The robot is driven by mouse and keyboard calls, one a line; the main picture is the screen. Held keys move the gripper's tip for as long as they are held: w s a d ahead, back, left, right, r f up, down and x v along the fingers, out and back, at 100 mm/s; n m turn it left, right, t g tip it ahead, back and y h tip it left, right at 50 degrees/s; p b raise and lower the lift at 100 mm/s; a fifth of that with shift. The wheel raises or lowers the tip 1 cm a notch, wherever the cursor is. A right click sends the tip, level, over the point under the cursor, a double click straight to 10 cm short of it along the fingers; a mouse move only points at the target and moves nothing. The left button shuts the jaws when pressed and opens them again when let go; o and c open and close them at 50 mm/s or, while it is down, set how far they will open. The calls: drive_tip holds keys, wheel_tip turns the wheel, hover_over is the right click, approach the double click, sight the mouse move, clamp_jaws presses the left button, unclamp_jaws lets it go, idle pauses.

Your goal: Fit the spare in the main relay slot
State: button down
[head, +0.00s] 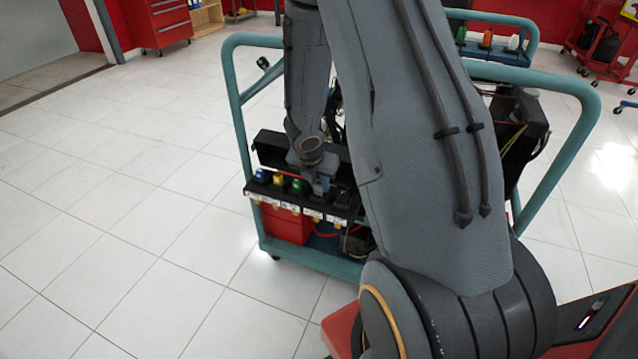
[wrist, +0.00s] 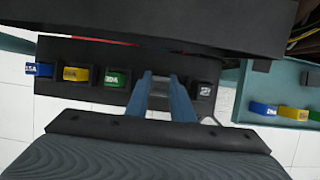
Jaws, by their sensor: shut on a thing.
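A black fuse and relay panel (head: 258,190) is on the teal cart, and it fills the upper middle of the wrist view (wrist: 60,84). It holds a blue piece (wrist: 39,69), a yellow piece (wrist: 75,75) and a green piece (wrist: 117,79) at left. My gripper (wrist: 160,88) is over the position between the green and black pieces. It is shut on a small block, mostly hidden between the fingers. I cannot tell whether that block is seated or just above the slot. The slot under my fingers is hidden.
A dark raised lid (wrist: 150,20) stands close behind the panel. At right, a teal tray (wrist: 240,112) holds blue (wrist: 263,108) and yellow (wrist: 288,112) pieces. The teal cart's rail (head: 233,100) rises beside the panel. Tiled floor at left is clear. My arm hides much of the cart.

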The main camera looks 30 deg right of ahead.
drive_tip(key=shift+f+b, duration=0.35)
drive_tip(key=shift+b, duration=0.05)
idle(0.5)
drive_tip(key=c, duration=1.6)
unclamp_jaws()
drive_tip(key=shift+o, duration=0.2)
drive_tip(key=shift+r, duration=0.1)
drive_tip(key=shift+o, duration=0.5)
drive_tip(key=shift+r+p, duration=3.4)
drive_tip(key=shift+p, duration=0.8)
